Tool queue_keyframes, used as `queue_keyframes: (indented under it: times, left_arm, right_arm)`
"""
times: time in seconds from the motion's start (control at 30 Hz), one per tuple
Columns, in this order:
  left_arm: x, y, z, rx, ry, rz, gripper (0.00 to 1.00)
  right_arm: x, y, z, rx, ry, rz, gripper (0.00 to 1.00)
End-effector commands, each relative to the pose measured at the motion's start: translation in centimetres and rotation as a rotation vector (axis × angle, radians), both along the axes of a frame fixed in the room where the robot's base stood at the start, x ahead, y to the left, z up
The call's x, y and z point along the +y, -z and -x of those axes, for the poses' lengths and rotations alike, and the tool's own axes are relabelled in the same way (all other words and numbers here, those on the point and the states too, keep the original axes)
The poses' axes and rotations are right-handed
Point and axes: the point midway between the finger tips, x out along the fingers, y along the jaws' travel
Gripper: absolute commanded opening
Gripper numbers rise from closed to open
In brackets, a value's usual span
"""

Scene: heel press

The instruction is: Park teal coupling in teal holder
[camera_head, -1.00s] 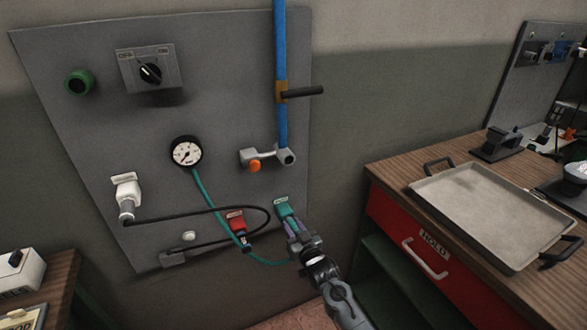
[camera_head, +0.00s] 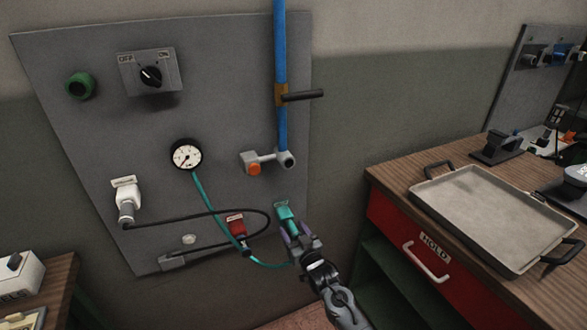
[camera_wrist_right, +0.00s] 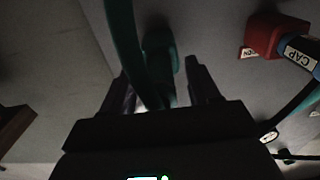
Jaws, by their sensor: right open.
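The teal holder (camera_head: 284,211) is on the lower right of the grey wall panel. A teal hose (camera_head: 211,212) loops from the gauge down towards it. A dark teal body, apparently the coupling (camera_wrist_right: 159,50), shows ahead between my fingers in the right wrist view, with the hose passing in front. It appears to be at the holder, but I cannot tell how deeply it sits. My right gripper (camera_head: 297,238) is open just below and right of the holder, its fingers on either side of the hose and apart from the coupling. My left gripper is not in view.
A red holder (camera_head: 236,224) with a dark-hosed cap sits left of the teal one; its red block also shows in the wrist view (camera_wrist_right: 276,35). The valve handle (camera_head: 268,161) and blue pipe (camera_head: 281,60) are above. A bench with a metal tray (camera_head: 495,212) stands at right.

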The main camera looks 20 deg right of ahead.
Motion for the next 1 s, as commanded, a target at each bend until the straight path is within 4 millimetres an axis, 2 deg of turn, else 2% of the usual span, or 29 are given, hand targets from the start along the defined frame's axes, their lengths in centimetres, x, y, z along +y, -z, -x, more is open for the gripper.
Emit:
queue_keyframes:
  times: [0.2, 0.5, 0.77, 0.87, 1.0]
  left_arm:
    - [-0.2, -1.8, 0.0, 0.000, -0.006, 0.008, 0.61]
    - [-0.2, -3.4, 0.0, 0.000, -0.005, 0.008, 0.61]
    - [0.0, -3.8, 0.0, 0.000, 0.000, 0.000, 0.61]
    - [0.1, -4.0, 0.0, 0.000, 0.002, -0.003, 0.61]
    - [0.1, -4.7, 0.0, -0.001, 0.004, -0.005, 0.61]
  right_arm:
    - [-0.4, -0.2, 3.3, 0.003, 0.001, 0.001, 0.61]
    - [-0.8, -0.2, 7.9, 0.001, 0.000, 0.000, 0.61]
    - [-1.0, 0.1, 9.8, 0.003, 0.000, 0.000, 0.61]
    - [-1.0, 1.1, 10.6, 0.022, 0.000, 0.000, 0.61]
    - [-1.0, 4.7, 13.3, 0.092, 0.000, 0.000, 0.61]
